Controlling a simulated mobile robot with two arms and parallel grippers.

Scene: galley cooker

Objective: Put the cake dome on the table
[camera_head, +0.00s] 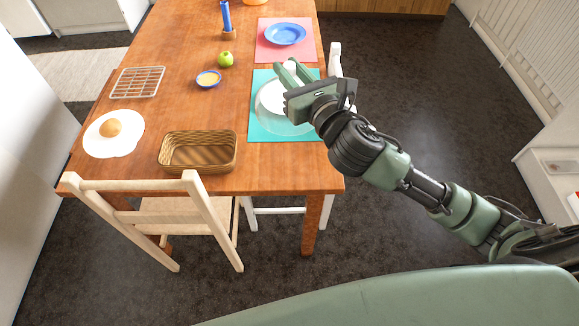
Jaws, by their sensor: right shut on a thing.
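The cake dome (283,122) looks like clear, see-through glass; its faint rounded outline shows over the teal placemat (257,128) on the wooden table (190,105). My right gripper (290,70) reaches in from the right over that placemat and is shut on the dome's pale knob. The gripper and wrist hide part of the dome. A white plate (269,98) shows beneath. I cannot tell whether the dome's rim touches the table or hangs just above it. My left gripper is not in view.
A wicker basket (198,170), a white plate with a brown bun (112,129), a wire rack (137,82), a small bowl (208,79), a green apple (225,59) and a blue candle (226,17) stand leftward. A blue plate (286,34) lies behind. A chair (190,210) stands in front.

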